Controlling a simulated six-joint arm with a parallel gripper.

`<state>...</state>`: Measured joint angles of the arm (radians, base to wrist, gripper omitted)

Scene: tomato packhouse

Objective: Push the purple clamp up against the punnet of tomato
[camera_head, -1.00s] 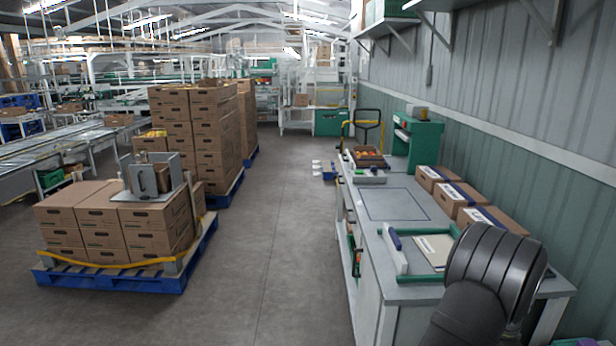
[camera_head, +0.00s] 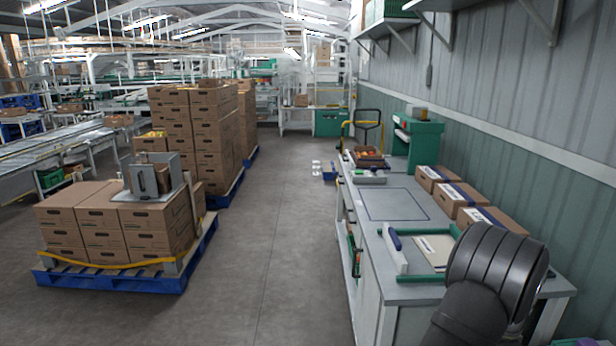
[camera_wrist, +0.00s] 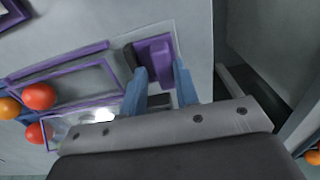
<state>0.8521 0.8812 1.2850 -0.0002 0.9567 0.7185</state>
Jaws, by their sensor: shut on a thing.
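In the wrist view my gripper (camera_wrist: 161,76) has its two blue fingers on either side of a purple block, the purple clamp (camera_wrist: 154,52). They are shut on it. To the left lie red tomatoes (camera_wrist: 38,97) and an orange one, beside purple-edged frames. A shiny, clear-looking patch (camera_wrist: 92,116) left of the fingers may be part of the punnet, but its outline is unclear. A gap seems to lie between the clamp and the tomatoes. My gripper does not show in the head view.
In the head view a grey workbench (camera_head: 400,205) runs along the right wall. It bears cardboard boxes (camera_head: 474,195) by the wall, a green-framed board (camera_head: 437,250) and a crate of tomatoes (camera_head: 368,154) at the far end.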

